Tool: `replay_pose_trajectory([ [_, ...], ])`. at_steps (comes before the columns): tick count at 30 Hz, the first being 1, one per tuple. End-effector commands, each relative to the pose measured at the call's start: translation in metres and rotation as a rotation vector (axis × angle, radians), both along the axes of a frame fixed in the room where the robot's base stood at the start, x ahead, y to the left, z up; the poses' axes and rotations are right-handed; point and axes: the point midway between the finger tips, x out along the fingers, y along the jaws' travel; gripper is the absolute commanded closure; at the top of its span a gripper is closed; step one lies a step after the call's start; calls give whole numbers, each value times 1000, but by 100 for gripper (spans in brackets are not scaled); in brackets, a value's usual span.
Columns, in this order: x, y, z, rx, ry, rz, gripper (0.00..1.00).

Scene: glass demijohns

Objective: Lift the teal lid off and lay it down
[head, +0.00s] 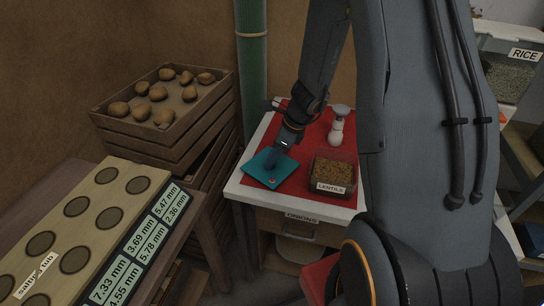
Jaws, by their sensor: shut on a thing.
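The teal lid (258,172) is a flat square plate at the front left of the small white table (232,188), on or just above its red mat (277,128). My gripper (274,163) is over the lid and shut on it. The fingertips and the grip point are too small to see clearly. To the right stands an open clear box labelled LENTILS (332,178), filled with brown lentils. I cannot tell whether the lid touches the mat.
A white bottle-like object (337,129) stands behind the lentils box. A green post (251,60) rises behind the table. Potato crates (165,118) stand left, beside a board with round recesses (75,235). A rice bin (508,75) is at the far right.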

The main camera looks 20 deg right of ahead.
Motion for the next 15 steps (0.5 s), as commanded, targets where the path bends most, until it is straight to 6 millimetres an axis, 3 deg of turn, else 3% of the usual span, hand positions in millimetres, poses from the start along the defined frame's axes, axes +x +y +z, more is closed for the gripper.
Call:
replay_pose_trajectory([
  [5,0,0,0,0,0,0,100],
  [6,0,0,0,0,0,0,70],
  [9,0,0,0,0,0,0,53],
  [15,0,0,0,0,0,0,52],
])
